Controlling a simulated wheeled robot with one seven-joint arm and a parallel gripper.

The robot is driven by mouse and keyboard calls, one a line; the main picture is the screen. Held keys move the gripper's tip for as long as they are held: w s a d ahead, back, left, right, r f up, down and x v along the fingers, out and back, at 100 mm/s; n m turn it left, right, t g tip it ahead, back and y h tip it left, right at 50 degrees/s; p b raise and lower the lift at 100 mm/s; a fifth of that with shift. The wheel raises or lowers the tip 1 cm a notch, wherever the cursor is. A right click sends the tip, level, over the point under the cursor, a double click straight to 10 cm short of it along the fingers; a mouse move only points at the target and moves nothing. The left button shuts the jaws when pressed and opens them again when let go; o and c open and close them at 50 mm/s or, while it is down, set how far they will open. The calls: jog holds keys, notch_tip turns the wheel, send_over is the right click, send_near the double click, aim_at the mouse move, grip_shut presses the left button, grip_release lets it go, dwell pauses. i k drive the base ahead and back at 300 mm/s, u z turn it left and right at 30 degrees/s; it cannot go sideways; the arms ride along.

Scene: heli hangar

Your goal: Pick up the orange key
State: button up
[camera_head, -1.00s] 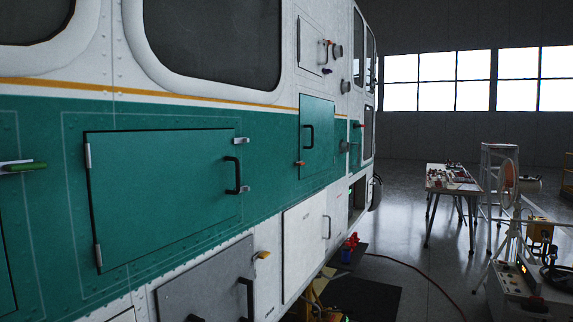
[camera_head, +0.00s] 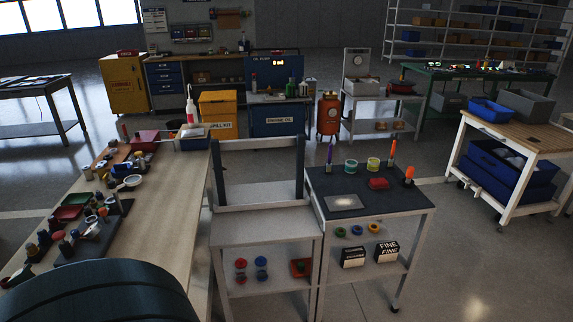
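I cannot make out an orange key for certain in the head view. Two small upright things with orange tops stand on the dark-topped cart (camera_head: 403,203) right of centre: a taller, thin one (camera_head: 393,151) at the back and a shorter one (camera_head: 409,175) near the right edge. They are too small to tell whether either is a key. Small mixed items crowd the wooden bench (camera_head: 165,212) at left, too small to tell apart. My gripper is not in view.
The dark cart also holds a purple-tipped upright item (camera_head: 330,151), tape rolls and a red block (camera_head: 378,184). A grey cart (camera_head: 262,221) adjoins it. A dark rounded form covers the bottom left. A wooden-topped cart (camera_head: 537,138) stands right. Floor is clear at lower right.

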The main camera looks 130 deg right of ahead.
aim_at(411, 170)
jog(key=z, duration=5.8)
jog(key=k, duration=0.55)
jog(key=z, duration=0.75)
jog(key=i, duration=2.3)
jog(key=u, duration=0.25)
jog(key=i, duration=1.65)
jog(key=u, duration=0.3)
